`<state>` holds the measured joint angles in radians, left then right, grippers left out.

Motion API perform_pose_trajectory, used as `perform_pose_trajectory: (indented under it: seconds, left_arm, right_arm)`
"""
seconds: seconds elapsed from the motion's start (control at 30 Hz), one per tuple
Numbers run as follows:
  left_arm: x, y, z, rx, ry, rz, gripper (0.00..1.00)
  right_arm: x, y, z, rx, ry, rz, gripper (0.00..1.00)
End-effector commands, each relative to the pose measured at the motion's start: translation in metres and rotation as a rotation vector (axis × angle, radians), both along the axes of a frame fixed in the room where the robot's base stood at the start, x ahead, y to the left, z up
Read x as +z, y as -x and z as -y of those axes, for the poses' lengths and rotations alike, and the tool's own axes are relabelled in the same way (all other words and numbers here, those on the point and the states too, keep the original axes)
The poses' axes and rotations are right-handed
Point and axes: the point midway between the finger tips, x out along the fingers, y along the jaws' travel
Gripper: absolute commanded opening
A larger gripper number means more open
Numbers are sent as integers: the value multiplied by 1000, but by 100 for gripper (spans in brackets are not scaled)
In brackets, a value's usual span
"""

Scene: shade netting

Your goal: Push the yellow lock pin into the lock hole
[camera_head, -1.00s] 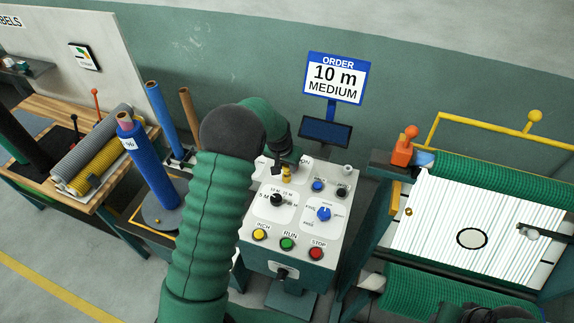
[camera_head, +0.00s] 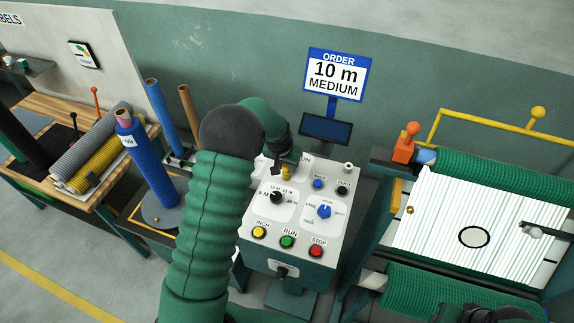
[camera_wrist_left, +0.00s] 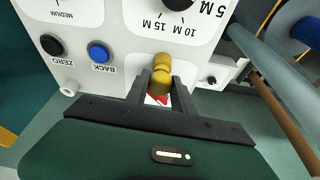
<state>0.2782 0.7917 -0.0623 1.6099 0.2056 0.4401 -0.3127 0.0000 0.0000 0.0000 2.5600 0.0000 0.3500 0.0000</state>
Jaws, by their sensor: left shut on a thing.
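My left gripper (camera_wrist_left: 161,92) is shut on a yellow knob (camera_wrist_left: 163,68) at the upper left of the white control panel (camera_wrist_left: 110,70). The knob also shows in the head view (camera_head: 287,173), beside the dark fingers and below the ON label. A small yellow pin-like piece (camera_head: 409,210) sits at the left side of the roller machine, apart from my left gripper. I cannot tell which yellow piece is the lock pin. No lock hole can be made out.
The panel has a black selector (camera_head: 276,197), a blue selector (camera_head: 324,211) and several push buttons close by. The order sign (camera_head: 336,75) stands behind it. An orange-topped clamp (camera_head: 406,143) is on the machine at right. A blue roll (camera_head: 147,165) stands left of my arm.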

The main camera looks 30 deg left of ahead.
Motion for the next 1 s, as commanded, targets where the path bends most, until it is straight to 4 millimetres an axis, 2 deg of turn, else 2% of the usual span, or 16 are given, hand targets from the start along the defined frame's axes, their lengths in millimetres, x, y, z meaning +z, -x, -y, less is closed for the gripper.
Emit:
perform_pose_trajectory:
  seconds: [0.3,0.33,0.5,0.83,0.93,1.0]
  left_arm:
    - [-3,1,-1,1,0,-2,0]
    - [-3,1,-1,1,0,-3,32]
    - [-3,1,-1,1,0,-2,54]
    - [-1,1,-1,0,-1,-1,55]
    - [8,4,0,0,-1,1,55]
    - [22,8,0,0,-2,4,55]
  right_arm:
    - [-2,0,0,0,0,0,36]
    - [-2,0,0,0,0,0,36]
    - [-2,0,0,0,0,0,36]
    - [-3,0,0,0,0,0,36]
    - [-7,0,0,0,0,0,36]
    - [-12,0,0,0,0,0,36]
